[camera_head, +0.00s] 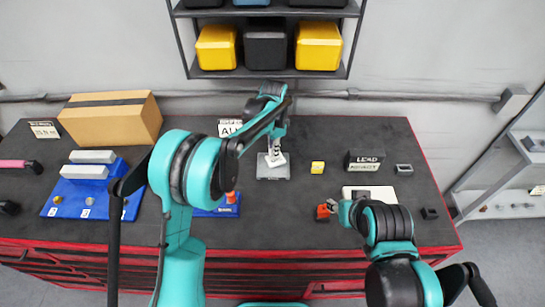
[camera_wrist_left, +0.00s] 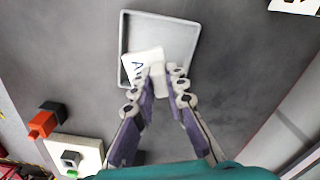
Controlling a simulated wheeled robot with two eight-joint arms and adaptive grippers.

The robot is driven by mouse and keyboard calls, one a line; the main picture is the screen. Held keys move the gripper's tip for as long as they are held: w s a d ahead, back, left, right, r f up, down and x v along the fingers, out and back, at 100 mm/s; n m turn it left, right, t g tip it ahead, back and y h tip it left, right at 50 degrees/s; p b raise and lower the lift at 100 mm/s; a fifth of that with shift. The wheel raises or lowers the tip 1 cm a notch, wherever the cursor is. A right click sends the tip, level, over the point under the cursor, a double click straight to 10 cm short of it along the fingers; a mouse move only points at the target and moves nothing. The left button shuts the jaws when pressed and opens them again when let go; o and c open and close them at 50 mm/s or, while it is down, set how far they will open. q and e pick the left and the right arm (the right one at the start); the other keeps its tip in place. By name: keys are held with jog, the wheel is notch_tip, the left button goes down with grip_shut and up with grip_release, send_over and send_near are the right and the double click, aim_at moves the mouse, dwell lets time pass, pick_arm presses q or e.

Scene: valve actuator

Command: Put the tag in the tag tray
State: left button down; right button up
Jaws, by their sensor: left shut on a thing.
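The tag (camera_head: 276,159) is a white piece with dark lettering. My left gripper (camera_head: 274,146) is shut on it. In the left wrist view the tag (camera_wrist_left: 140,66) sits at the fingertips (camera_wrist_left: 165,72), partly hidden by them, over the near part of the grey square tag tray (camera_wrist_left: 188,24). The tray (camera_head: 272,174) lies on the dark bench in the head view. I cannot tell whether the tag touches the tray floor. My right arm reaches in from the lower right; its gripper (camera_head: 333,206) is small and close to an orange-and-black part (camera_head: 322,213), and its jaw state is unclear.
A yellow block (camera_head: 317,168), a black labelled box (camera_head: 364,159) and a white plate (camera_head: 384,194) stand right of the tray. A white sign (camera_head: 229,128) stands behind it to the left. A blue tray (camera_head: 62,209) and a cardboard box (camera_head: 112,117) are further left.

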pick_arm(q)
jog(key=shift+w+a+f, duration=0.4)
jog(key=shift+f, duration=1.9)
jog(key=shift+s, duration=0.1)
jog(key=shift+f+b, duration=0.2)
jog(key=shift+b, duration=0.15)
jog(key=c, duration=1.5)
grip_release()
jog(key=shift+c, duration=0.2)
jog(key=shift+r, duration=0.15)
